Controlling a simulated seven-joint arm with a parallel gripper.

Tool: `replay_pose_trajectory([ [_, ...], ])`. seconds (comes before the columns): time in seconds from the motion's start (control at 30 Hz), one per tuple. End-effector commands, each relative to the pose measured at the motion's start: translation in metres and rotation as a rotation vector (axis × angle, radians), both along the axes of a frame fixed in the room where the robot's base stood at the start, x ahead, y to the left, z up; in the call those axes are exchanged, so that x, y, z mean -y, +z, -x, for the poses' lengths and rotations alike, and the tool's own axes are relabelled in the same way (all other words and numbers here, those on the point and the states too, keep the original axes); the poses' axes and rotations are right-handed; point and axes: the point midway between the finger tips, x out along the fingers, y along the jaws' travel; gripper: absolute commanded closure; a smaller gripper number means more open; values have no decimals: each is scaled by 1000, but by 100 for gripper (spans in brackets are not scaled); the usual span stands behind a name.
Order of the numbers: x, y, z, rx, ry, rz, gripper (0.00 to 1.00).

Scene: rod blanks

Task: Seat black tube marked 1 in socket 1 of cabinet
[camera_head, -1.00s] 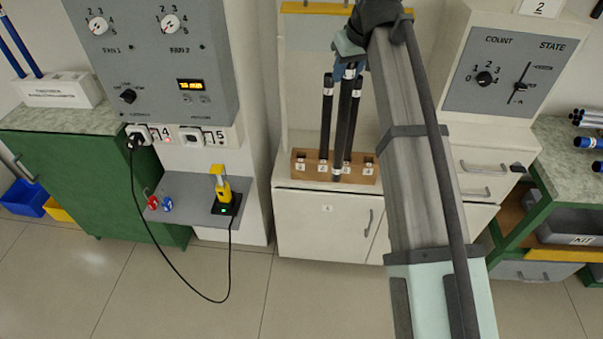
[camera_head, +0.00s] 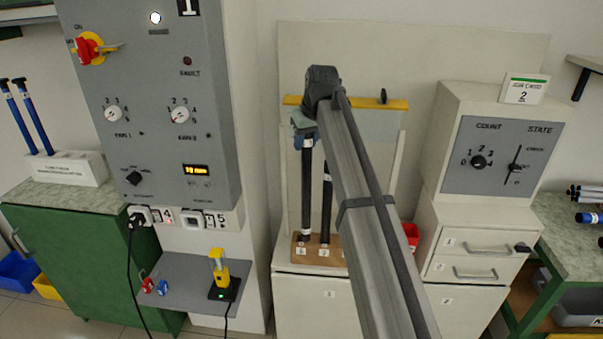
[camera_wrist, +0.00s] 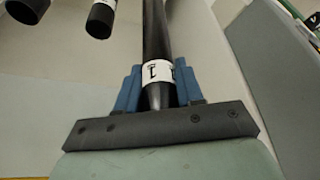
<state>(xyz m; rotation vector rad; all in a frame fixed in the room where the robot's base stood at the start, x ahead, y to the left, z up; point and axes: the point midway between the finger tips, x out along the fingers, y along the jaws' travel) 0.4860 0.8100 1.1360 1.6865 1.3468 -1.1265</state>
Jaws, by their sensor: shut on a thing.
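My gripper (camera_head: 306,137) is shut on the upper end of a black tube (camera_head: 307,190) and holds it about upright. In the wrist view the tube (camera_wrist: 155,35) passes between the blue fingers (camera_wrist: 158,92), with a white band showing a mark like 1. In the head view its lower end meets the wooden socket block (camera_head: 313,256) behind label 1. I cannot tell whether the end is in socket 1 or just above it. The block stands on the white cabinet (camera_head: 300,295). The block's right part is hidden behind my arm.
A second black tube (camera_head: 327,205) stands close on the right, at label 2. Two neighbouring tube ends show in the wrist view (camera_wrist: 100,18). A yellow-topped rail (camera_head: 390,103) runs behind. A red bin (camera_head: 411,236) is right of my arm.

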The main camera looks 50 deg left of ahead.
Motion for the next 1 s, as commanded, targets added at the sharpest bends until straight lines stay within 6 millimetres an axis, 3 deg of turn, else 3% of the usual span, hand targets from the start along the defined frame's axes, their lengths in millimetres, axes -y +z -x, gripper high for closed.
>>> replay_pose_trajectory([
  [0.03,-14,1,-5,0,0,1,100],
  [0.13,-33,2,-9,0,1,1,100],
  [0.3,-26,-37,-6,-1,-1,3,100],
  [0.5,-26,-70,-6,-1,-1,1,100],
  [0.83,-27,-91,-6,0,0,1,100],
  [1.0,-27,-111,-6,0,0,1,100],
])
